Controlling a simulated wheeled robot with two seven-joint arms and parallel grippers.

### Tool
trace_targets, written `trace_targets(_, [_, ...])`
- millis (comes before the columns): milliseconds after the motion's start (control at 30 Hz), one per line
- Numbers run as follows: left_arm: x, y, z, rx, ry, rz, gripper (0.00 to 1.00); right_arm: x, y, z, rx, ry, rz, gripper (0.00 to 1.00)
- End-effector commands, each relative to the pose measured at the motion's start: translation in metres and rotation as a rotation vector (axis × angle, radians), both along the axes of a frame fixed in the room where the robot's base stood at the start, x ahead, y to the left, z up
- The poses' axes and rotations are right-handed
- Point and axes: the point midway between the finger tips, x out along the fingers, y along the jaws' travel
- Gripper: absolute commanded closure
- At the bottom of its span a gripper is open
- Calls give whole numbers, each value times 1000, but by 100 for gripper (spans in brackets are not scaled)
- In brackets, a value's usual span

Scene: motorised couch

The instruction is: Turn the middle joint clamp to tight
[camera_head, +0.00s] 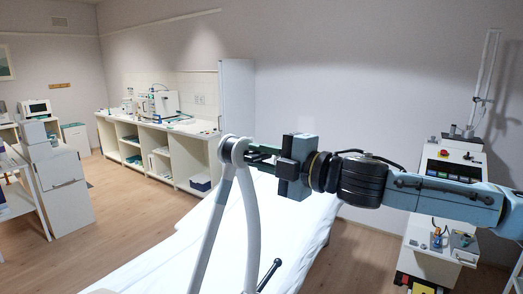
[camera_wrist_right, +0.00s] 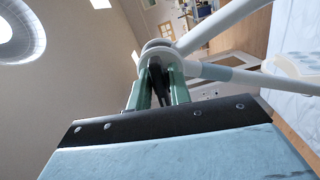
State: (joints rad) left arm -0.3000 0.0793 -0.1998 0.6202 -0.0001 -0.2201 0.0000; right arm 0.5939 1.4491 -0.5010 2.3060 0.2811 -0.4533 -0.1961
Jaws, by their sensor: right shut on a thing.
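The middle joint clamp (camera_head: 233,150) is a pale grey round joint where two light tubes meet, above the couch (camera_head: 180,243). It also shows in the right wrist view (camera_wrist_right: 158,50), at the top middle. My right gripper (camera_head: 258,153) comes in from the right in the head view and reaches the joint's side. In the wrist view its two green fingers (camera_wrist_right: 160,88) are closed on a dark lever of the clamp (camera_wrist_right: 155,75); the lever is largely hidden between them. My left gripper is not in view.
A black-handled lever (camera_head: 269,274) stands lower down near the couch. A white equipment cart (camera_head: 440,235) stands at the right, behind my right arm. A long shelf counter (camera_head: 165,155) runs along the back wall. The wooden floor (camera_head: 125,215) at left is clear.

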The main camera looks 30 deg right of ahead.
Motion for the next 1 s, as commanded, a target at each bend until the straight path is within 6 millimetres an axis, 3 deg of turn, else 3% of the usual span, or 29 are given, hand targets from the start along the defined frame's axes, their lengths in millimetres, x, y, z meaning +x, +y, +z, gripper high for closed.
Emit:
trace_targets(300, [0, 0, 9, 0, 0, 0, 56, 0, 0, 2, -114, -44, 0, 100])
trace_targets(833, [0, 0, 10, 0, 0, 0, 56, 0, 0, 1, -136, -53, 0, 100])
trace_targets(867, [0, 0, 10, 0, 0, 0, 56, 0, 0, 1, -136, -53, 0, 76])
trace_targets(1000, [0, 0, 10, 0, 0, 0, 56, 0, 0, 1, -134, -52, 0, 58])
